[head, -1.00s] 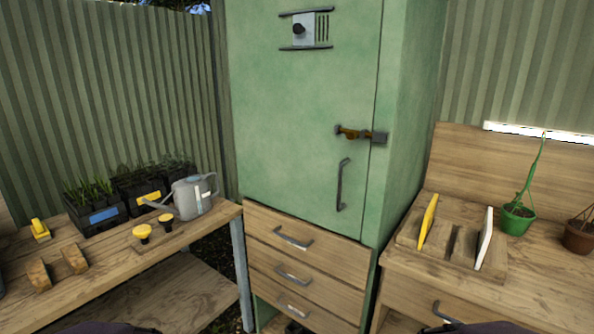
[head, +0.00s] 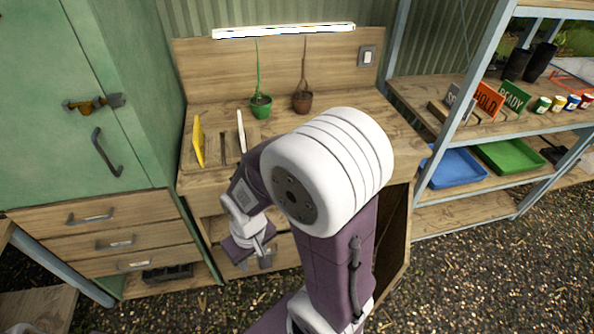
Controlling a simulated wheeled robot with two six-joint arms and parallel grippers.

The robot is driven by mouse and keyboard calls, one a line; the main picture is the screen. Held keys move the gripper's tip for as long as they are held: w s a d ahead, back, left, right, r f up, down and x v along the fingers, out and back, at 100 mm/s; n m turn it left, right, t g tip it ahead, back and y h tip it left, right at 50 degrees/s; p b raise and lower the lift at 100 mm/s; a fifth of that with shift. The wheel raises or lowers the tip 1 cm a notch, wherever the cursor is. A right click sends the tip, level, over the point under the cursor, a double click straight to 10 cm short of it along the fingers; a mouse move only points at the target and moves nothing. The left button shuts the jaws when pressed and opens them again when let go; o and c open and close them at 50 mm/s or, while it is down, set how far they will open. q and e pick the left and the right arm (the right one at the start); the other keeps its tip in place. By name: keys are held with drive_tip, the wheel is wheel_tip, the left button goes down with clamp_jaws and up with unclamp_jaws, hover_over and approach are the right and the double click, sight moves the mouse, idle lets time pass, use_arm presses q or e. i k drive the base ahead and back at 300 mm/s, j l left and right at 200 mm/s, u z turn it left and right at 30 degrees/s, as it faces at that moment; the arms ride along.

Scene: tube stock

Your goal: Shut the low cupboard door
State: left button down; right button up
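The low cupboard is under the wooden bench (head: 340,97), largely hidden behind my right arm. A dark brown wooden panel (head: 392,238) with a pale edge shows just right of the arm. It looks like the cupboard door standing open, swung out from the bench front, but its hinge and handle are hidden. My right gripper (head: 252,248) is low in front of the bench's drawer fronts, left of that panel and apart from it. Its fingers are too small and overlapped to tell whether they are open. My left gripper is out of view.
A green cabinet (head: 60,140) with wooden drawers stands at the left. A metal-framed shelf (head: 470,215) stands at the right. Open gravel (head: 470,270) lies in front.

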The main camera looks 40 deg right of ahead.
sight(392, 257)
drive_tip(key=k+l+z, duration=0.25)
drive_tip(key=l+z, duration=0.15)
drive_tip(key=k+l+z, duration=0.15)
drive_tip(key=l+z, duration=0.2)
drive_tip(key=l, duration=0.2)
drive_tip(key=k+l+z, duration=0.1)
drive_tip(key=l+z, duration=0.3)
drive_tip(key=l, duration=0.15)
drive_tip(key=l+z, duration=0.4)
drive_tip(key=l, duration=0.15)
